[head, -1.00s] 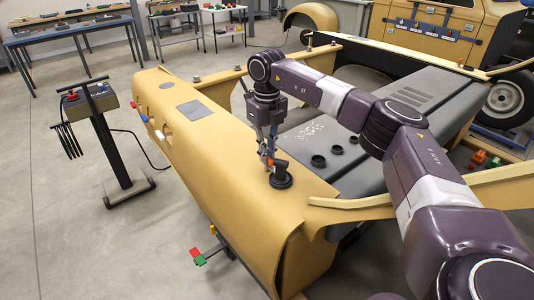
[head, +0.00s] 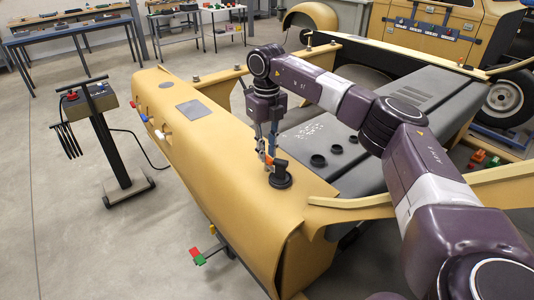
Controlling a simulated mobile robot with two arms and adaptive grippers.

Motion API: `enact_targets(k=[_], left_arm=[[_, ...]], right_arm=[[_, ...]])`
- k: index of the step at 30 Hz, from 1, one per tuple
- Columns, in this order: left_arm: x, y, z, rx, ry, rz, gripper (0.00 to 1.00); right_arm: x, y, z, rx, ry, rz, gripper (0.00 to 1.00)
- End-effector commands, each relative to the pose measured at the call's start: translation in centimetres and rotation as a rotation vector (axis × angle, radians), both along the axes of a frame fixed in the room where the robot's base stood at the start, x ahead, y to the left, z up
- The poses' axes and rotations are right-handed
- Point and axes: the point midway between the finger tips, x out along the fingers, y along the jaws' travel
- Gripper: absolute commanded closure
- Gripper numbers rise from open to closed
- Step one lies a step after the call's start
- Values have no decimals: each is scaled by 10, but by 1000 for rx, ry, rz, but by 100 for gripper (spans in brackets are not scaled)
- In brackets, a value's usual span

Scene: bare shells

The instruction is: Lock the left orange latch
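An orange latch (head: 281,162) sits on a round black base (head: 280,180) on the near right part of the tan shell's top (head: 225,145). My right gripper (head: 268,157) points down at the latch, its fingertips just left of the orange part and very close to it. I cannot tell whether they touch it or how far apart the fingers are. The gripper hides some of the latch's left side. My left gripper is not in view.
A grey panel (head: 425,90) with black round cups (head: 318,160) lies right of the latch. A tan rail (head: 480,190) runs under my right arm. A control stand (head: 110,140) stands on open floor at left. Red and green parts (head: 198,256) stick out below the shell.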

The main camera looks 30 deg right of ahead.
Motion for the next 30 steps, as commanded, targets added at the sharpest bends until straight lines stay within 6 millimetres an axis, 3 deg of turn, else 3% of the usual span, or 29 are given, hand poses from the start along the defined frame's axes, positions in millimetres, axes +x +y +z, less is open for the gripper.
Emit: enact_targets(k=[9,15,20,30], left_arm=[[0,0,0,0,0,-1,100],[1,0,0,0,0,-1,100],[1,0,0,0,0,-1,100],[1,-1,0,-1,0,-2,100]], right_arm=[[1,1,67,1,-3,0,83],[1,0,97,1,0,-1,83],[0,0,107,0,3,0,83],[0,0,107,0,3,-1,83]])
